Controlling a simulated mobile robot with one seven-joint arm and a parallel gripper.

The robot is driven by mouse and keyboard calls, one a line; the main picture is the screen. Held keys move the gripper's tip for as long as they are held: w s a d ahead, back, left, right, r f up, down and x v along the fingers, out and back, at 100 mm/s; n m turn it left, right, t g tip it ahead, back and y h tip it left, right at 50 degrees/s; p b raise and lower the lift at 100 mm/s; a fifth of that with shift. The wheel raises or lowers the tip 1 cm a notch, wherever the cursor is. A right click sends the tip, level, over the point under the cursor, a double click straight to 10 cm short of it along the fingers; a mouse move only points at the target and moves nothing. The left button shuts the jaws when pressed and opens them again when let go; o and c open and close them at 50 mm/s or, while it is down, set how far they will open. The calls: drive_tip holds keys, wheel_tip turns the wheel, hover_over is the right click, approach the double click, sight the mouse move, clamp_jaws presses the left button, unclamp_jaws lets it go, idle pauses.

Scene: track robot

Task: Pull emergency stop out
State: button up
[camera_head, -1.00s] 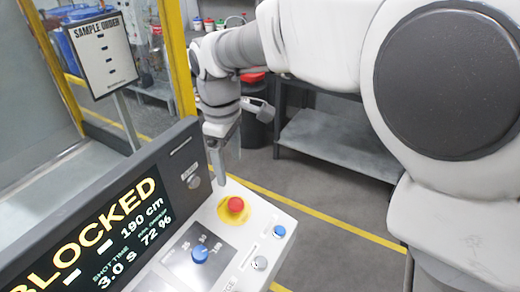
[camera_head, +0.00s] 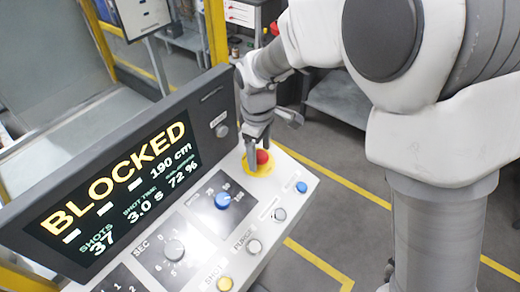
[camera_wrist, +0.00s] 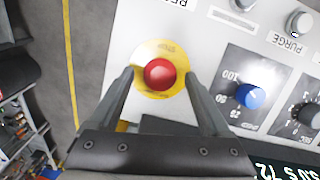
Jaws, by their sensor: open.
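The emergency stop is a red mushroom button (camera_head: 262,157) on a round yellow plate (camera_head: 257,170) at the upper right corner of the white control panel. In the wrist view the red button (camera_wrist: 160,74) sits between and slightly beyond the fingertips of my gripper (camera_wrist: 160,76). The fingers are open, one on each side of the button, with a visible gap to the red cap. In the head view my gripper (camera_head: 256,150) is at the button, pointing down, and partly covers it. Whether the fingertips reach down to cap height is hard to tell.
A dark display (camera_head: 120,180) reading BLOCKED stands behind the panel, close to my gripper. A blue knob (camera_head: 222,200), a blue button (camera_head: 301,187) and several other knobs share the panel. Open grey floor with yellow lines lies to the right.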

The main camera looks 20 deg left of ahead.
sight(259, 159)
clamp_jaws()
drive_tip(key=shift+r, duration=0.1)
idle(0.3)
drive_tip(key=shift+d+r+p, duration=0.2)
drive_tip(key=shift+r+p, duration=0.1)
drive_tip(key=shift+r, duration=0.4)
unclamp_jaws()
wheel_tip(259, 159, up, 17)
drive_tip(key=shift+s+r, duration=0.15)
drive_tip(key=shift+s, duration=0.3)
